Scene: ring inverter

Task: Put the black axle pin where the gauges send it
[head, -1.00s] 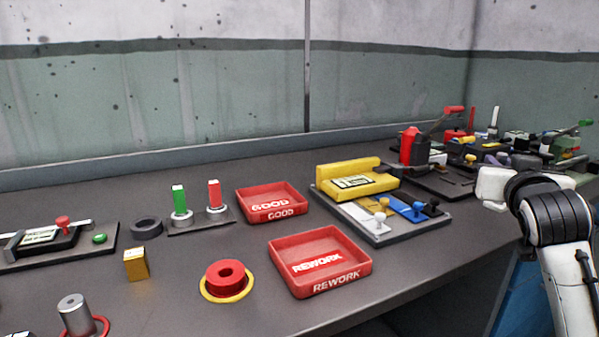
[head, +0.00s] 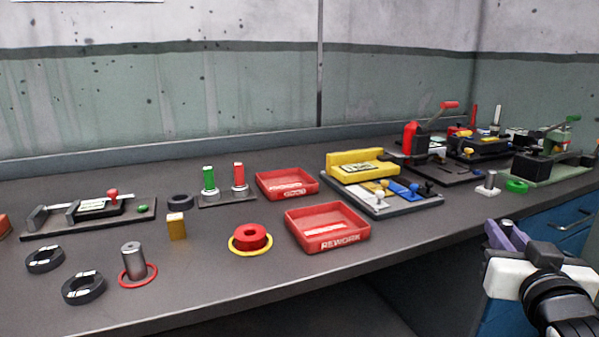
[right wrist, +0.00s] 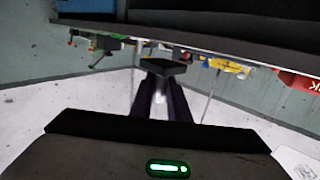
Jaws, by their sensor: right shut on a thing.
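My right gripper (head: 499,232) is in front of the bench's right part, at the lower right of the head view, with its purple fingers together. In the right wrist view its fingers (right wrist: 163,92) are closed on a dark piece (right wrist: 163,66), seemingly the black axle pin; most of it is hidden. On the bench are a green and a red plug gauge (head: 209,181) on a plate, a slide gauge (head: 100,207) with a red knob, and a yellow gauge block (head: 360,165) behind white, blue and black knobs. My left gripper is not in view.
Lever presses (head: 430,145) crowd the right end.

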